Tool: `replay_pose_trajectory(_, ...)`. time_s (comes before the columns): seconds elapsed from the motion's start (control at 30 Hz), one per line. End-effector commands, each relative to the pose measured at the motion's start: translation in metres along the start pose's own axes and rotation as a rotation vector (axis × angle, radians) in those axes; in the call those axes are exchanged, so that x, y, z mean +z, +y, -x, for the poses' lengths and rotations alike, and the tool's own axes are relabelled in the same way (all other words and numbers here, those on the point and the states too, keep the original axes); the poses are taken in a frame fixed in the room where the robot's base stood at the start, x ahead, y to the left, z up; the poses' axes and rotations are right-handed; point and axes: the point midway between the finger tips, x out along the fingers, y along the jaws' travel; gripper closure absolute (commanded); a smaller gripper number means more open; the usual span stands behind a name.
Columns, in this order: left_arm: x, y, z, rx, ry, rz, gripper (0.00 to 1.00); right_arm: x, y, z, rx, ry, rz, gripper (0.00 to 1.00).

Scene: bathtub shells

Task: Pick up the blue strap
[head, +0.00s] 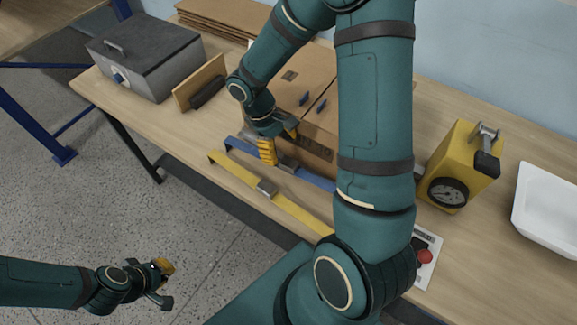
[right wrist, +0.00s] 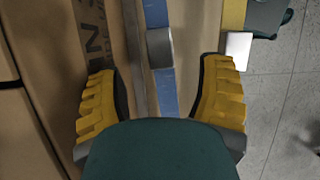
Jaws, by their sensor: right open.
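The blue strap (head: 318,181) lies along the table's front, between the cardboard box and a yellow strap. In the right wrist view the blue strap (right wrist: 167,95) runs up the middle with a grey metal buckle (right wrist: 160,47) on it. My right gripper (head: 277,148) is over the strap beside the box. Its open yellow-padded fingers (right wrist: 160,70) stand on either side of the strap and buckle, with nothing gripped; contact cannot be told. My left gripper (head: 164,281) is out over the floor at lower left, apart from the table, and looks open and empty.
The yellow strap (head: 235,172) with a buckle lies parallel, nearer the edge. The cardboard box (head: 318,150) stands close behind the blue strap. A grey metal box (head: 145,65) is at left. A yellow device (head: 458,165) and white basin (head: 545,205) are at right.

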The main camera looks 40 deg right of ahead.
Motion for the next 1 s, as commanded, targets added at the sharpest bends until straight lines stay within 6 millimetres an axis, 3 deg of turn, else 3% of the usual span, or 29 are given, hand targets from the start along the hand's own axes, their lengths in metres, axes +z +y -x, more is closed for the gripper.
replay_pose_trajectory(0.23,0.000,-0.001,-0.003,-0.001,0.000,0.000,1.00,0.000,0.000,-0.017,-0.001,-0.002,0.001,0.31)
replay_pose_trajectory(0.53,0.001,-0.003,-0.009,-0.002,-0.001,-0.001,1.00,0.000,0.000,-0.059,-0.001,-0.002,0.000,0.31)
replay_pose_trajectory(0.87,0.002,-0.003,-0.009,-0.002,-0.001,-0.001,1.00,0.000,0.000,-0.064,-0.001,0.000,-0.001,0.31)
replay_pose_trajectory(1.0,0.002,-0.003,-0.009,-0.001,-0.001,-0.001,1.00,0.000,0.000,-0.064,-0.001,0.000,-0.001,0.77)
